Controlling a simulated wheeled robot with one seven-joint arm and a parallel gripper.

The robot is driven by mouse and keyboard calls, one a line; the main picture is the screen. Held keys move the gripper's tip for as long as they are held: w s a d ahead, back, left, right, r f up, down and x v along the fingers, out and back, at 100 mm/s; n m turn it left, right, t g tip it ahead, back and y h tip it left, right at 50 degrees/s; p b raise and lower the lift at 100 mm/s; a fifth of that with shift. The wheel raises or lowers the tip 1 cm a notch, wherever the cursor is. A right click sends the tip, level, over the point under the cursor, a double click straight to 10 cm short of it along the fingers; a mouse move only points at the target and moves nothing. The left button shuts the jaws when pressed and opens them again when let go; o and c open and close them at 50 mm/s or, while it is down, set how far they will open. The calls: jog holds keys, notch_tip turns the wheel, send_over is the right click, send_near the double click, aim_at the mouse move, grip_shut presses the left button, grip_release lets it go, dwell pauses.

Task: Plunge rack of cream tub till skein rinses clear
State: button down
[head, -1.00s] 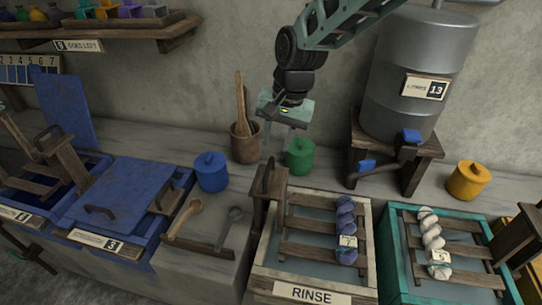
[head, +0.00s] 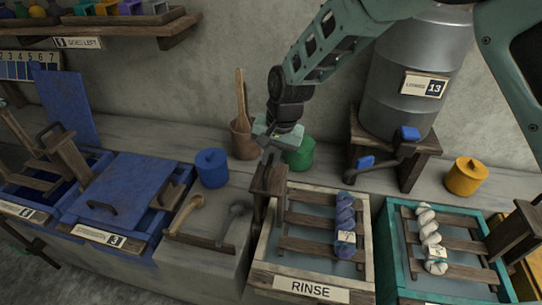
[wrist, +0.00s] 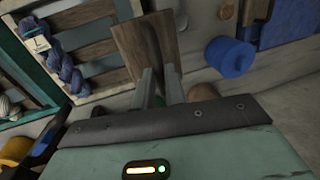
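The cream tub (head: 370,248) with a RINSE label stands front centre in the head view, holding bluish water. Its slatted wooden rack (head: 305,219) lies in it, with a twisted blue skein (head: 345,212) across the slats. The skein also shows in the wrist view (wrist: 64,62), with its tag. The rack's upright post and dark handle (head: 270,181) rise at the tub's left end. My gripper (head: 268,158) is just above the post, pointing down. In the wrist view its two fingers are apart, with the handle (wrist: 153,42) lined up between them. I cannot tell whether they touch it.
A teal tub (head: 385,262) with a white skein stands right. Blue vats, one with a lid (head: 125,185), stand left. A grey block with wooden handles (head: 210,255) adjoins the cream tub. Blue (head: 211,168), green (head: 300,154) and yellow (head: 466,176) pots stand behind, near a metal drum (head: 405,80).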

jog(key=shift+f, duration=0.1)
notch_tip(320, 180, down, 18)
jog(key=b, duration=1)
jog(key=shift+d+f, duration=0.1)
jog(key=shift+f, duration=0.05)
jog(key=c, duration=1.5)
grip_release()
jog(key=shift+f, duration=0.15)
jog(key=shift+o, duration=0.2)
notch_tip(320, 180, up, 17)
jog(key=b, duration=0.1)
send_over(279, 177)
jog(key=d, duration=0.1)
jog(key=shift+s+d, duration=0.15)
jog(key=shift+s, duration=0.05)
jog(key=shift+r, duration=0.2)
